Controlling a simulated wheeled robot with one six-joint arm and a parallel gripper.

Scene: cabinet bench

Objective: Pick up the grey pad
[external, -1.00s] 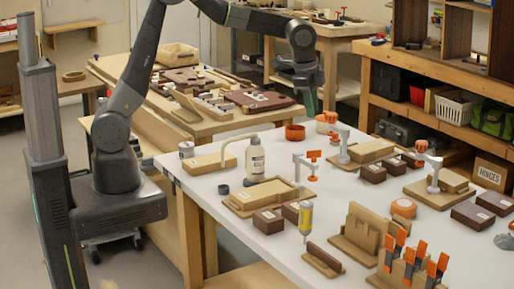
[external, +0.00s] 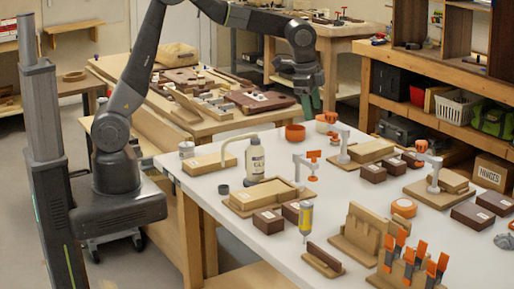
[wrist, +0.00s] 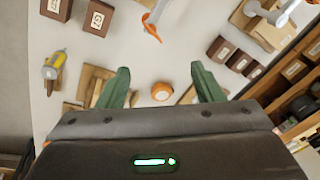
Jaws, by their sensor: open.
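A small crumpled grey thing (external: 505,241), perhaps the grey pad, lies on the white bench at the right edge of the external view. It is cut off there, and I cannot make it out in the wrist view.
The white bench (external: 235,207) holds a glue bottle (external: 255,160), clamps, brown boxes, an orange tape roll (external: 404,208), wooden blocks and a rack of orange-handled tools (external: 412,268). A wooden shelf (external: 470,115) stands behind. Bare bench lies around the middle.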

